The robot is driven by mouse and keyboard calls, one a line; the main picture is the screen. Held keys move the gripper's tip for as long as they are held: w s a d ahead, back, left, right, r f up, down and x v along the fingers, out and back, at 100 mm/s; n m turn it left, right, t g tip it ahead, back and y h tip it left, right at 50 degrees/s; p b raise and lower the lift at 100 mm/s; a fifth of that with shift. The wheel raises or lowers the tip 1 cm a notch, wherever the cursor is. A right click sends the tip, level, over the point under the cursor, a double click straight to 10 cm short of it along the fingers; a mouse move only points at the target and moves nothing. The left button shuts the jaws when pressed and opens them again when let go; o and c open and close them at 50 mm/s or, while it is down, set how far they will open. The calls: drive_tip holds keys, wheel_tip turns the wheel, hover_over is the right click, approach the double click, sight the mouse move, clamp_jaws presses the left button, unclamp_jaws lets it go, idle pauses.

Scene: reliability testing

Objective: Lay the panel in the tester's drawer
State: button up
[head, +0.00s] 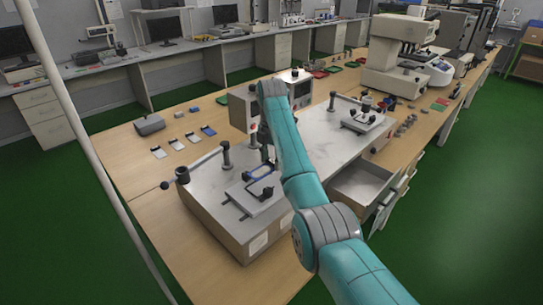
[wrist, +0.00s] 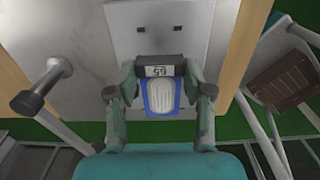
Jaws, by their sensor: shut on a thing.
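My gripper (head: 267,157) hangs over the front part of the grey-topped tester (head: 205,190), partly hidden behind my arm. In the wrist view its fingers (wrist: 161,76) are shut on a small blue-edged panel (wrist: 149,104) with a pale middle. I cannot tell whether the panel touches anything below.
Black-knobbed posts (head: 226,156) and a lever (head: 182,176) stand on the tester. Several small panels (head: 176,144) and a grey case (head: 149,125) lie on the wooden table behind. An open bench drawer (head: 360,187) juts out at the right. A microscope (head: 398,55) stands farther back.

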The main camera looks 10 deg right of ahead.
drive_tip(key=shift+f, duration=1.5)
